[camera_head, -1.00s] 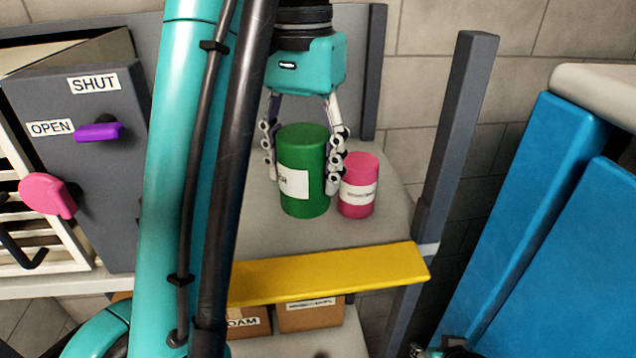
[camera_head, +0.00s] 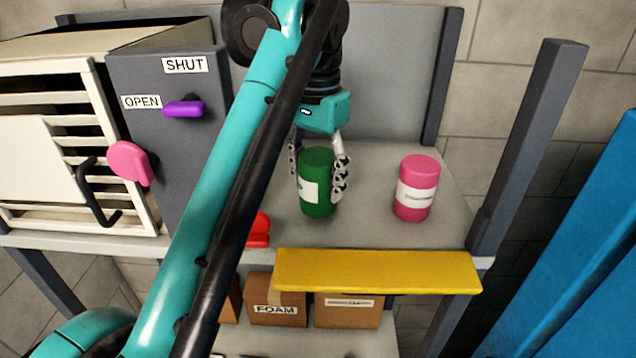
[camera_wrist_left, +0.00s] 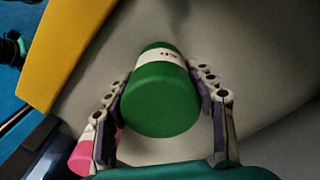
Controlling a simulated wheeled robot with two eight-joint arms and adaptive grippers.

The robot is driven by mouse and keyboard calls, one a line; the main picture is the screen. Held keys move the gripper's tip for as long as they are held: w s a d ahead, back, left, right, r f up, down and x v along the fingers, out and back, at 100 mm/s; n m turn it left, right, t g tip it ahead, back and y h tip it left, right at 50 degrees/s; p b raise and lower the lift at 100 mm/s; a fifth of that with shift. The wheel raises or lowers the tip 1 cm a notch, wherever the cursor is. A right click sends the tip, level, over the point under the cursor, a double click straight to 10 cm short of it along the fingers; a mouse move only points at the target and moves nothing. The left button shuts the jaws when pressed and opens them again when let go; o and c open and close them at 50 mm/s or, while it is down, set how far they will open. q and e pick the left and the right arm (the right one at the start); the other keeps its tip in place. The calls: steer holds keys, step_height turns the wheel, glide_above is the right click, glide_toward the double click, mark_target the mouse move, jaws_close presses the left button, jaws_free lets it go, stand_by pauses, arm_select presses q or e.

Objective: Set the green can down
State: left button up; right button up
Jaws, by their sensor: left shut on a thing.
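The green can (camera_head: 316,190) with a white label is upright at the upper shelf (camera_head: 370,232), left of a pink can. My left gripper (camera_head: 318,172) comes down from above with its fingers on either side of the can and is shut on it. In the left wrist view, the green can (camera_wrist_left: 160,98) sits between the two fingers (camera_wrist_left: 165,100). I cannot tell whether its base touches the shelf. My right gripper is not in view.
The pink can (camera_head: 415,190) stands to the right on the shelf. A yellow strip (camera_head: 378,271) runs along the front edge. A red object (camera_head: 258,230) is partly hidden behind my left arm. A grey box with a purple handle (camera_head: 184,108) stands left. Cardboard boxes (camera_head: 348,308) are below.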

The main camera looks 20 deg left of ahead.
mark_target(318, 155)
arm_select(q)
steer(key=shift+f, duration=0.45)
steer(key=shift+w+f, duration=0.1)
steer(key=shift+f, duration=0.15)
steer(key=shift+w+f, duration=0.1)
steer(key=shift+w, duration=0.25)
steer(key=shift+s+f, duration=0.1)
steer(key=shift+s, duration=0.05)
steer(key=o, duration=1.4)
steer(key=shift+s, duration=0.15)
steer(key=r, duration=0.7)
steer(key=shift+w+r, duration=0.2)
steer(key=shift+s+r, duration=0.15)
steer(key=shift+r, duration=0.05)
